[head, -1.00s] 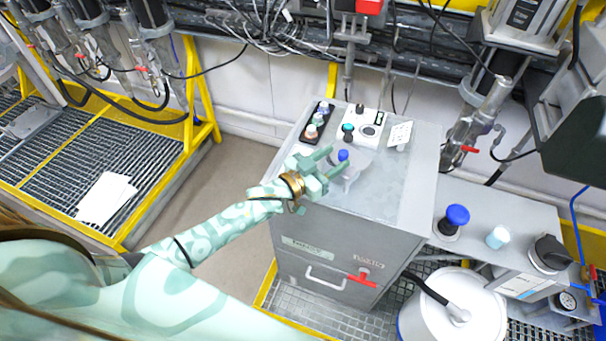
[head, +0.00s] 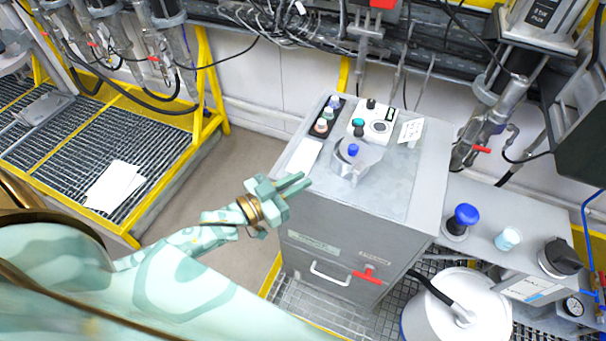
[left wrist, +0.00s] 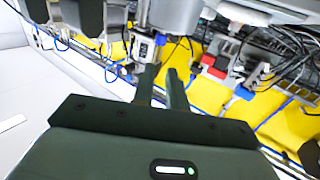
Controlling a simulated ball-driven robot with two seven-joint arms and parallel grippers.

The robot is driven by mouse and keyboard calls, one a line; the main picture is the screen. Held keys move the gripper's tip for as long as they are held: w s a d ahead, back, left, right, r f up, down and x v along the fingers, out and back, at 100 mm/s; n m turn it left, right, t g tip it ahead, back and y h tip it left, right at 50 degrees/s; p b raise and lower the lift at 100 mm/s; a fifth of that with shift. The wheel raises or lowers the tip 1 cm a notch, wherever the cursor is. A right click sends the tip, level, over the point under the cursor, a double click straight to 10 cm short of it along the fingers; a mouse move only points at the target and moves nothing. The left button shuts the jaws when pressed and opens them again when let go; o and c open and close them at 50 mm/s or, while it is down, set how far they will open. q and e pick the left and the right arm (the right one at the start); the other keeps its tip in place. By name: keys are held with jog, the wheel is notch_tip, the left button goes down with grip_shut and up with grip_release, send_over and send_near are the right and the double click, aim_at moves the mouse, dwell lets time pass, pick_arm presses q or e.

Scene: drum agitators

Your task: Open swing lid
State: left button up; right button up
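A grey metal cabinet (head: 330,235) stands in the middle of the head view. On its top is a small metal fitting (head: 368,158) with a blue knob (head: 353,150), which may be the swing lid; I cannot tell for sure. My left gripper (head: 303,183) is at the cabinet's near left top edge, left of and nearer than the fitting, apart from the knob. Its two fingers are a little apart with nothing between them; they also show in the left wrist view (left wrist: 162,80). My right gripper is not in view.
A control box with buttons (head: 374,124) and a black button strip (head: 327,116) sit at the back of the cabinet top. A white drum (head: 470,305) stands at the right front. A yellow-framed grating (head: 60,150) lies at left. The cabinet top's right part is clear.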

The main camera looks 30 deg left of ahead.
pick_arm(q)
jog(key=m, duration=0.1)
jog(key=s+d+m, duration=0.1)
jog(key=m, duration=0.1)
jog(key=d+m+b, duration=0.1)
jog(key=shift+s+d+r+m, duration=0.1)
jog(key=shift+s+r+m, duration=0.1)
jog(key=shift+s+m, duration=0.15)
grip_shut()
jog(key=m+g+y, duration=0.2)
jog(key=m+y, duration=0.3)
jog(key=m, duration=2.4)
send_near(340, 151)
jog(key=shift+n, duration=0.25)
jog(key=x, duration=0.4)
jog(key=shift+w+f+b, duration=0.15)
jog(key=shift+f+b, duration=0.1)
jog(key=shift+b, duration=0.05)
jog(key=shift+w+d, duration=0.1)
jog(key=shift+w, duration=0.3)
